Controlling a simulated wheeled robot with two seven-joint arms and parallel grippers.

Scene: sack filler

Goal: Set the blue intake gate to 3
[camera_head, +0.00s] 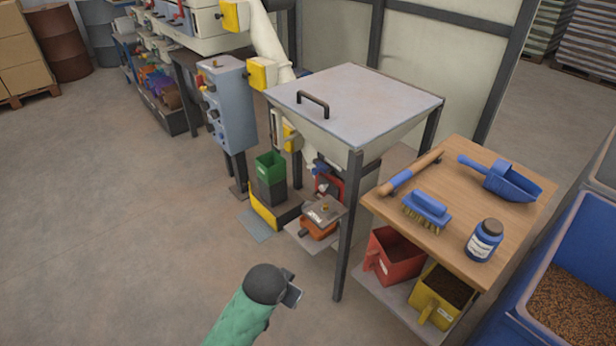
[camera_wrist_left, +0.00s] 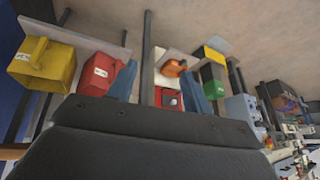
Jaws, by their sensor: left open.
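I cannot make out a blue intake gate or its scale in either view. The hopper machine (camera_head: 345,105) with its grey lid stands in the middle of the head view; its underside is partly hidden by its legs and lid. A grey-blue control box (camera_head: 228,108) with knobs stands left of it, and also shows in the left wrist view (camera_wrist_left: 240,108). My left gripper (camera_head: 292,291) is in front of the hopper, low in the head view, apart from everything. In the left wrist view its fingers (camera_wrist_left: 160,88) are spread with nothing held. My right gripper is not in view.
A wooden table (camera_head: 465,235) with a blue scoop (camera_head: 500,181), brush (camera_head: 427,208) and jar (camera_head: 484,241) stands at the right. Red (camera_head: 392,259) and yellow (camera_head: 440,297) bins sit below. A blue grain crate (camera_head: 580,235) is far right. The left floor is clear.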

